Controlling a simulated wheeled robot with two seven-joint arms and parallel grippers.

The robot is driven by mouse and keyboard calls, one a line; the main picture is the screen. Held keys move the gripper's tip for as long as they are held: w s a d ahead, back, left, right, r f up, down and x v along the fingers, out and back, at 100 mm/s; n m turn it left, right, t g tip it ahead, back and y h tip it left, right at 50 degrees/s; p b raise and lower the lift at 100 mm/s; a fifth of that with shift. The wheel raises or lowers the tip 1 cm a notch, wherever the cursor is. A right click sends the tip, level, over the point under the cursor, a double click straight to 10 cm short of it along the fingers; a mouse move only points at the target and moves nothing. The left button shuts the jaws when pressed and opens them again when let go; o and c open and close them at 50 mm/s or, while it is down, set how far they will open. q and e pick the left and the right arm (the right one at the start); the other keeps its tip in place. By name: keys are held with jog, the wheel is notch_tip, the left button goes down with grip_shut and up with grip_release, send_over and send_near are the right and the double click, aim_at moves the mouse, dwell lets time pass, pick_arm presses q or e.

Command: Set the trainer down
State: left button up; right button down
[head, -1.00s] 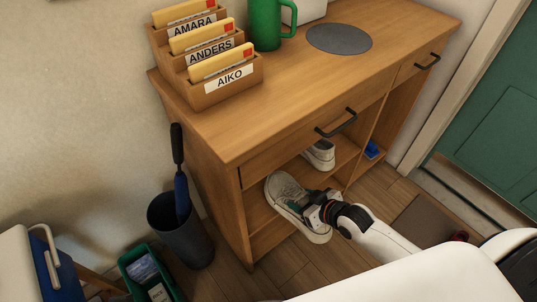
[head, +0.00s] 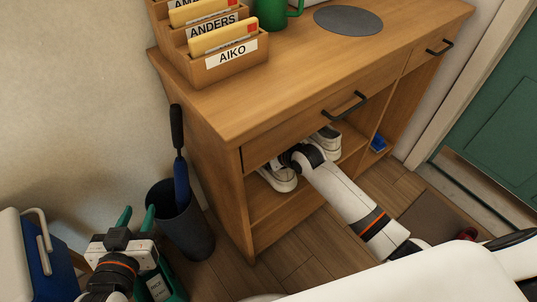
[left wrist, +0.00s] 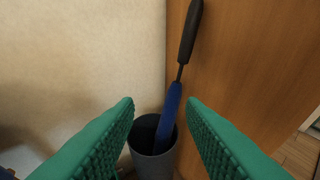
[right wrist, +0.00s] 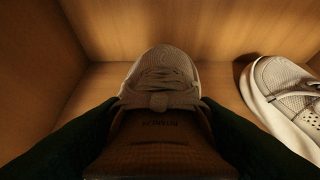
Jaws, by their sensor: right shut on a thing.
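The white trainer (head: 279,179) is inside the open lower shelf of the wooden cabinet, partly hidden by my right arm in the head view. In the right wrist view the trainer (right wrist: 160,75) points toe inward between my right fingers (right wrist: 160,135), which are shut on it. Whether its sole touches the shelf board I cannot tell. A second white trainer (right wrist: 290,95) stands to its right on the shelf; it also shows in the head view (head: 328,140). My left gripper (head: 138,222) is open and empty; its green fingers also show in the left wrist view (left wrist: 160,115).
The wooden cabinet (head: 225,180) has drawers above the shelf. A dark bin (head: 186,225) with a blue umbrella (head: 180,178) stands left of it, in front of my left gripper. A green crate (head: 172,285) and a blue-and-white cooler (head: 30,255) are at the lower left.

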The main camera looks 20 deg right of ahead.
jog(key=shift+w+f, duration=0.1)
jog(key=shift+f, duration=0.55)
pick_arm(q)
jog(key=shift+w+d+r+t+h, duration=0.15)
jog(key=shift+w+r+t, duration=0.05)
jog(key=shift+r+t, duration=0.3)
jog(key=shift+w+d+r+t+h, duration=0.1)
jog(key=shift+w+r+t, duration=0.1)
jog(key=shift+r+t, duration=0.3)
jog(key=shift+w+d+r+t+h, duration=0.2)
jog(key=shift+r+t, duration=0.1)
jog(key=shift+r, duration=0.35)
pick_arm(e)
jog(key=shift+f, duration=0.1)
jog(key=c, duration=0.5)
grip_release()
jog(key=shift+f, duration=0.1)
